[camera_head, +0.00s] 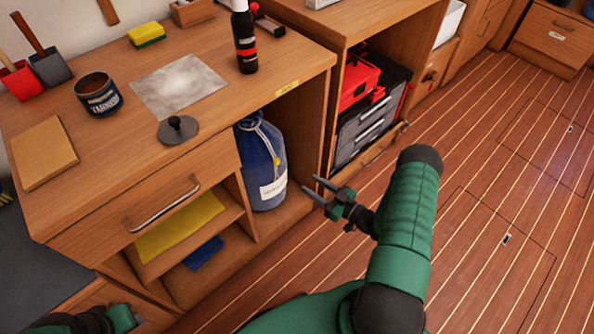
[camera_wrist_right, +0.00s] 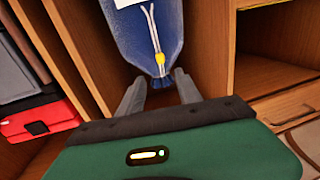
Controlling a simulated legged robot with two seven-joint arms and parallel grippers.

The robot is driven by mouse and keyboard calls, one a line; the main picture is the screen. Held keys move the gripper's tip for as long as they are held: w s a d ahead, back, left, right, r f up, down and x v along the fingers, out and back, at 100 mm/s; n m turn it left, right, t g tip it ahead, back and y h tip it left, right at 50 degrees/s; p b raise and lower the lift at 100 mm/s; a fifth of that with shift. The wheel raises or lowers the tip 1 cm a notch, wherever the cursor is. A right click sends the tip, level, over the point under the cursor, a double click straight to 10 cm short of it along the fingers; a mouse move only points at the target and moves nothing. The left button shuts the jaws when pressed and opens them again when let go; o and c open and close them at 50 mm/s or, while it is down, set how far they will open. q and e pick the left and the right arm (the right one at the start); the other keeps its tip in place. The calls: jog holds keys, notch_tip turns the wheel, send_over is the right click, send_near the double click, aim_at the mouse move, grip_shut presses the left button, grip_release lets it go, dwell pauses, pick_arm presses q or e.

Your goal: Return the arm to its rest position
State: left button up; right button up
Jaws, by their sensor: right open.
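My right arm (camera_head: 407,220) is green and reaches up from the bottom of the head view, bent at the elbow. My right gripper (camera_head: 311,187) is open and empty in front of the cabinet, beside the blue bag (camera_head: 262,160). In the right wrist view the two grey fingers (camera_wrist_right: 160,92) are apart, with the bag (camera_wrist_right: 146,35) beyond them. No contact with the bag shows. Part of my left arm (camera_head: 110,319) shows at the lower left edge of the head view; its fingers cannot be made out clearly.
The workbench (camera_head: 60,120) holds a varnish tin (camera_head: 99,98), a dark lidded disc (camera_head: 177,130), a black bottle (camera_head: 244,40) and a yellow sponge (camera_head: 146,35). A red and grey toolbox (camera_head: 365,115) stands in the neighbouring cabinet. The plank floor (camera_head: 500,200) at right is clear.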

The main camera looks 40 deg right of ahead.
jog(key=shift+v, duration=1.2)
